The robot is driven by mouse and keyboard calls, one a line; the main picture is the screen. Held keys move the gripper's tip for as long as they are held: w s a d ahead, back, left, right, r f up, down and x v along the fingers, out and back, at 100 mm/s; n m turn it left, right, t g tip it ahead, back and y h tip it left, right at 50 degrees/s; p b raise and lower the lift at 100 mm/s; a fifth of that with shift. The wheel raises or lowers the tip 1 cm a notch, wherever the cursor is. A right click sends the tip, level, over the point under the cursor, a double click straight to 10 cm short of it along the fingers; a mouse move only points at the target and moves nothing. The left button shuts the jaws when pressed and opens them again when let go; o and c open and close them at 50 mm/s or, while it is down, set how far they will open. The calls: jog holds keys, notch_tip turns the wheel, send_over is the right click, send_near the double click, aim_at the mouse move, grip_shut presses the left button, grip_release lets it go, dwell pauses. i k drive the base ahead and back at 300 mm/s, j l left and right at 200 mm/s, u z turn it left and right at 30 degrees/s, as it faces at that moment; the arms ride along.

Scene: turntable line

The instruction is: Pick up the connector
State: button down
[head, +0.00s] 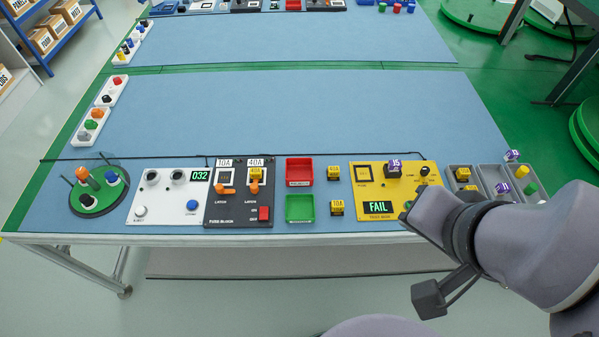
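No thing in view is plainly marked as the connector, and I cannot tell which one it is. A purple block marked 15 (394,166) sits on the yellow test box (366,180), whose display reads FAIL. My gripper (408,213) is at the lower right, by the table's front edge and the test box. Its fingers are mostly hidden by the wrist, so its opening does not show.
A white panel (146,190) reading 032, a black fuse block (238,206), a red bin (299,171) and a green bin (299,208) line the front edge. A grey tray (494,177) stands right. The blue mat (290,110) is clear behind a thin black cable.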

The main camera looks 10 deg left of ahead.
aim_at(394, 166)
jog(key=i+u, duration=0.3)
jog(key=u, duration=0.2)
jog(key=i+u, duration=0.3)
jog(key=u, duration=0.15)
